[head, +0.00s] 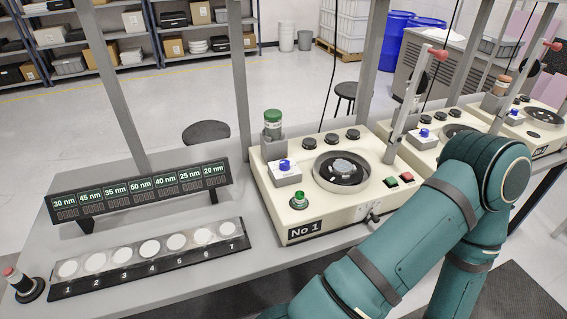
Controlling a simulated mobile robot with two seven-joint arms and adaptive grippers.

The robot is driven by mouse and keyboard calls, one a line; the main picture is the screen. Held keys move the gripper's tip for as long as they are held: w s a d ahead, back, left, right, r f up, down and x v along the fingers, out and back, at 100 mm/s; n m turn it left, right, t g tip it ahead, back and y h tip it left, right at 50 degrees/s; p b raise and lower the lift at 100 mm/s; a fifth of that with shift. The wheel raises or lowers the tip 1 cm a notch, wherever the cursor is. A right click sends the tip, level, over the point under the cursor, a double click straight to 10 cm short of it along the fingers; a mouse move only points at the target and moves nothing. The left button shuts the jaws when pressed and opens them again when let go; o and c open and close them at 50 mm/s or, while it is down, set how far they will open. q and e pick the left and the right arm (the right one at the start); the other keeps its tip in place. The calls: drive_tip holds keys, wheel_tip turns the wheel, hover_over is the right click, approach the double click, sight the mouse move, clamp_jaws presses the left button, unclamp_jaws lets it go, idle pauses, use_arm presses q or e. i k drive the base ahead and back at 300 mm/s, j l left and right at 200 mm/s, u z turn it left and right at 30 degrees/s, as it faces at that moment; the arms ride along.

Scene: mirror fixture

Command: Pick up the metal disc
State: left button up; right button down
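Several pale round discs sit in a row of numbered slots on a dark-edged tray (150,270) at the front left of the table; the leftmost is a disc (68,268) and the rightmost a disc (227,229). A silver metal piece (344,168) lies in the round dark well of the cream machine marked No 1 (316,212). I cannot tell which of these is the task's metal disc. A teal arm of mine crosses the lower right, and its gripper is outside the picture. My other gripper does not show either.
A display board (140,190) with nm readings stands behind the tray. A red-topped knob (22,283) is at the table's left end. Grey posts rise behind the table. More cream machines (440,140) stand to the right, behind my arm. The table strip in front of the tray is clear.

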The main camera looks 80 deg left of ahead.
sight(342, 168)
drive_tip(key=j+u, duration=0.1)
drive_tip(key=u, duration=2.1)
